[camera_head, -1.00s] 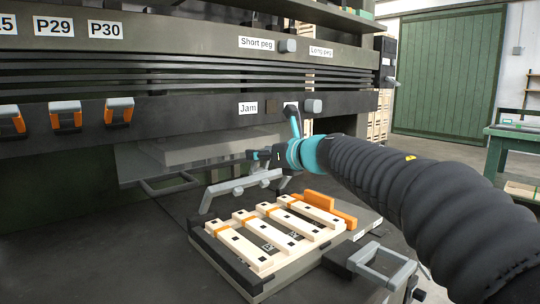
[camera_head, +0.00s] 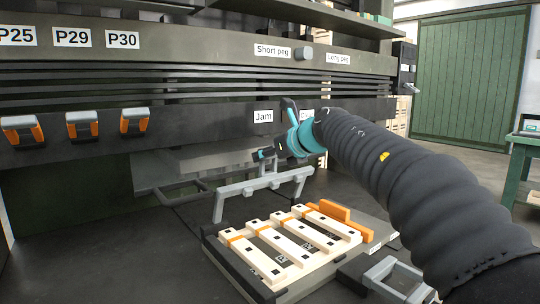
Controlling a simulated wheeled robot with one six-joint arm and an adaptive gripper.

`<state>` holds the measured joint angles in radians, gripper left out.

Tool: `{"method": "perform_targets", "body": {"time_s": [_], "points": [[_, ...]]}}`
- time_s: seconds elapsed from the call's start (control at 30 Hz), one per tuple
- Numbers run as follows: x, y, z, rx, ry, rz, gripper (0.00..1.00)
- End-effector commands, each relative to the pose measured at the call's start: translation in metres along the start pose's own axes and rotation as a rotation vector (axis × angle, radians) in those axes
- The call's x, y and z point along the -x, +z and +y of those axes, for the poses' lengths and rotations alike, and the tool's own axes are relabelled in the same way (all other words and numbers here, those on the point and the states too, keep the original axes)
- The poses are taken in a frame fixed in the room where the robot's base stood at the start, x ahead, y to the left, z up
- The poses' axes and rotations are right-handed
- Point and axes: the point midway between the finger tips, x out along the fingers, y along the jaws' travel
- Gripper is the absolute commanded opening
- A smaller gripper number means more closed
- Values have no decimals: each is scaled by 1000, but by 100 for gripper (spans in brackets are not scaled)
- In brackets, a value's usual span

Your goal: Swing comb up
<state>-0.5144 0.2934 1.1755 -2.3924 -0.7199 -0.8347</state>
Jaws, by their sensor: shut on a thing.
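The comb, a grey bar frame with legs (camera_head: 248,188), stands above the back edge of the slatted crate assembly. My gripper (camera_head: 268,158) is at the comb's upper middle and shut on it; the dark wrist partly hides the exact contact. The crate's pale wooden slats (camera_head: 287,246) with orange pieces lie flat on a dark fixture (camera_head: 236,272) below the comb. The comb's left leg reaches down near the fixture's back left corner; I cannot tell whether it touches.
A shelf rail with the label "Jam" (camera_head: 263,116) and orange-grey clips (camera_head: 82,125) runs behind. A grey handle frame (camera_head: 392,280) sits at the front right. An orange block (camera_head: 335,211) stands at the fixture's right rear. The bench to the left is clear.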

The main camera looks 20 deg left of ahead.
Motion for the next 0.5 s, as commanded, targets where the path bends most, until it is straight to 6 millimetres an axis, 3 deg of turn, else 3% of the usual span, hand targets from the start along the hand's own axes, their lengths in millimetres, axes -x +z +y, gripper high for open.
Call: {"method": "perform_targets", "body": {"time_s": [0.3, 0.33, 0.4, 0.5], "points": [[-1, -2, 0, 1, 3, 5, 0], [-1, -2, 0, 1, 3, 5, 56], [-1, -2, 0, 0, 3, 5, 74], [-1, -2, 0, 0, 2, 5, 77]]}}
